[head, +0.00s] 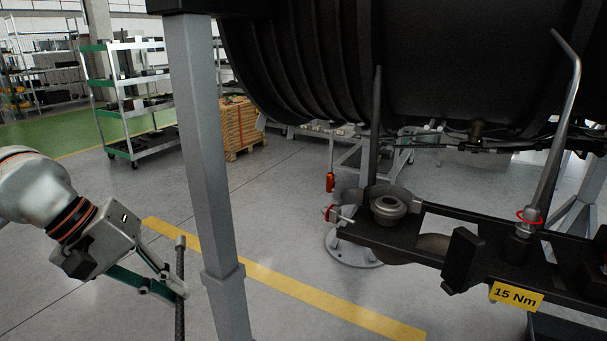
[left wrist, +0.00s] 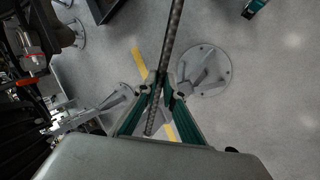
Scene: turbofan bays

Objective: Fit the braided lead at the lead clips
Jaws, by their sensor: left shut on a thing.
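The braided lead (head: 180,262) is a dark, rod-like length standing nearly upright at the lower left of the head view, with a greyish top end. My left gripper (head: 178,291) is shut on it, left of the grey post. In the left wrist view the lead (left wrist: 172,38) runs from the top edge down between the green-sided fingers (left wrist: 161,88), with a short part beyond them. A thin dark line (head: 480,147) with small fittings runs beneath the engine; I cannot tell whether the lead clips are among them.
The grey post (head: 198,165) stands between the lead and the engine (head: 420,60). A dark frame (head: 395,240) with a yellow "15 Nm" tag (head: 516,296) juts out at lower right. A shelf cart (head: 128,100) and pallet boxes (head: 238,125) stand behind.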

